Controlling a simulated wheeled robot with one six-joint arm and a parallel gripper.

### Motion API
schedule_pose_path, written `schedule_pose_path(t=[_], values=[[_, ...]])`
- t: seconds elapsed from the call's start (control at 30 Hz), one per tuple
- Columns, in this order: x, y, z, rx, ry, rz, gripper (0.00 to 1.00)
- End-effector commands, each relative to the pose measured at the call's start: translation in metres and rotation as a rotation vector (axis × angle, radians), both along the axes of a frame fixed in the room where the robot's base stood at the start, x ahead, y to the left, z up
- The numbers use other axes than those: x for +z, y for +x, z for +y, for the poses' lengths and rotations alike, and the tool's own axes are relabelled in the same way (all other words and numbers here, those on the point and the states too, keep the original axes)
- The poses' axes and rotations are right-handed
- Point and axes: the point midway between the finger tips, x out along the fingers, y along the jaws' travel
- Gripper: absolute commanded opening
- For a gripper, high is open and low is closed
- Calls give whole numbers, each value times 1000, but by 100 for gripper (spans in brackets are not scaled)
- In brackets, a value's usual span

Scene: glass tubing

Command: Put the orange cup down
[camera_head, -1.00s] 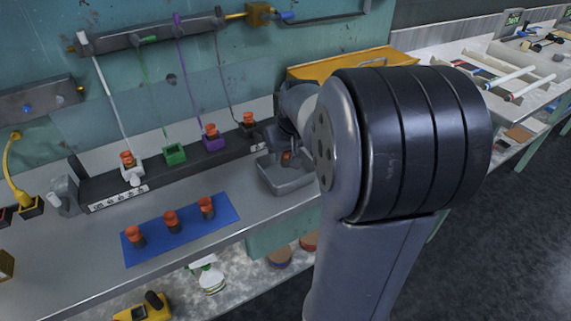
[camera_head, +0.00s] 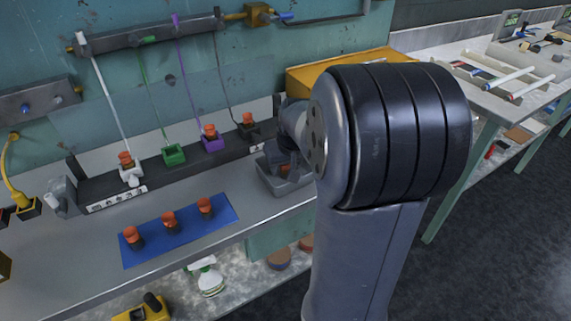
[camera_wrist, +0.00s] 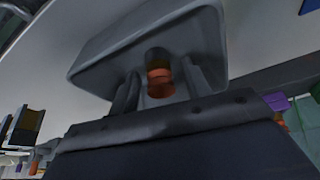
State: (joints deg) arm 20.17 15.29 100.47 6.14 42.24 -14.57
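An orange cup (camera_wrist: 160,78) with a dark end is between the two fingers of my gripper (camera_wrist: 160,88) in the wrist view. It is over or inside the grey tray (camera_wrist: 105,42). A narrow space seems to show beside the cup, so I cannot tell whether the fingers press on it. In the head view my gripper (camera_head: 284,165) points down into the tray (camera_head: 270,184), with a small bit of orange showing at it. Contact between the cup and the tray floor is hidden.
A yellow case (camera_head: 340,68) is behind my arm. Bare bench lies between mat and tray.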

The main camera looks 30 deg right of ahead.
Motion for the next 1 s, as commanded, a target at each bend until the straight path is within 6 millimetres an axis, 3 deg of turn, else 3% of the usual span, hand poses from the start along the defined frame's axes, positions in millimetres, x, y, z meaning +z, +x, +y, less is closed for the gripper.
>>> schedule_pose_path(t=[0.33, 0.7, 1.0], values=[[13, -3, 0, 0, -2, -4, 46], [84, -32, 5, -1, -3, -6, 46], [113, -45, 7, 0, -1, -1, 46]])
